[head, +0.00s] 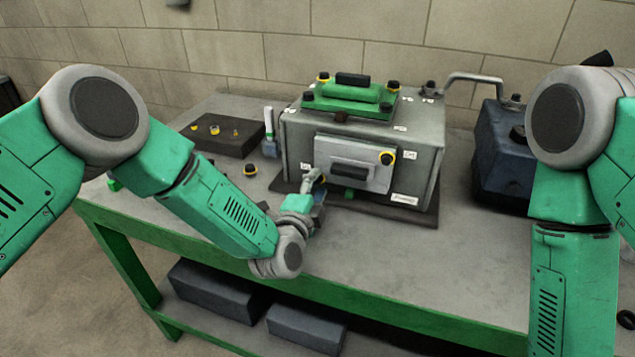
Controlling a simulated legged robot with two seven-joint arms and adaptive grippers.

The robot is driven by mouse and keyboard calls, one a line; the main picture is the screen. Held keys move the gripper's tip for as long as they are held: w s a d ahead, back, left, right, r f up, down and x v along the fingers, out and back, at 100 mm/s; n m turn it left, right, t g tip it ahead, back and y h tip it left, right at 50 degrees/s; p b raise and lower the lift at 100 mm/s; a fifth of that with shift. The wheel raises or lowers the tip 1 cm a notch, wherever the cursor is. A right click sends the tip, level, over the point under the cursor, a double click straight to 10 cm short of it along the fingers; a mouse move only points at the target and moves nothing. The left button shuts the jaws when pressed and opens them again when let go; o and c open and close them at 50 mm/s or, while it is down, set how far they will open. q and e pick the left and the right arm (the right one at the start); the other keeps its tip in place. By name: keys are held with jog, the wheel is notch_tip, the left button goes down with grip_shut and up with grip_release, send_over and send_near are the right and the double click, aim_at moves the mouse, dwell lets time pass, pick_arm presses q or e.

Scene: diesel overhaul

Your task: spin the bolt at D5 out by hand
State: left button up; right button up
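A grey engine block (415,150) stands on the bench with a light grey front cover (345,150) that has a black handle. A black bolt with a yellow ring (387,158) sits at the cover's upper right. My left gripper (318,185) is at the cover's lower left corner. A bit of yellow shows by its fingertips, perhaps another bolt, mostly hidden by the gripper. I cannot tell whether the fingers are closed on it. The labels are too small to read, so I cannot tell which bolt is D5. My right gripper is out of view.
A green top cover (350,100) with several bolts lies on the block. A dark tray (225,138) holds small yellow-ringed parts at left. A loose yellow-ringed bolt (250,170) stands on the bench (400,235). A dark blue unit (500,155) stands at right. The bench front is clear.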

pick_arm(q)
jog(key=shift+w+d, duration=0.35)
jog(key=shift+w, duration=0.1)
jog(key=shift+a, duration=0.3)
jog(key=shift+c, duration=0.4)
jog(key=shift+a, duration=0.2)
grip_shut()
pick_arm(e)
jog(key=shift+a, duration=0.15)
pick_arm(q)
jog(key=shift+s+d+n, duration=0.1)
jog(key=shift+d+n, duration=0.1)
jog(key=shift+n, duration=0.1)
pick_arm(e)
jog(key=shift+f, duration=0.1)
pick_arm(q)
jog(key=n+b, duration=0.1)
jog(key=n, duration=0.2)
jog(key=shift+n, duration=0.4)
jog(key=shift+r+n+b, duration=0.1)
jog(key=shift+n+b, duration=0.4)
jog(key=shift+n, duration=0.8)
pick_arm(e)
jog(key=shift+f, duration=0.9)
pick_arm(q)
jog(key=shift+r, duration=0.1)
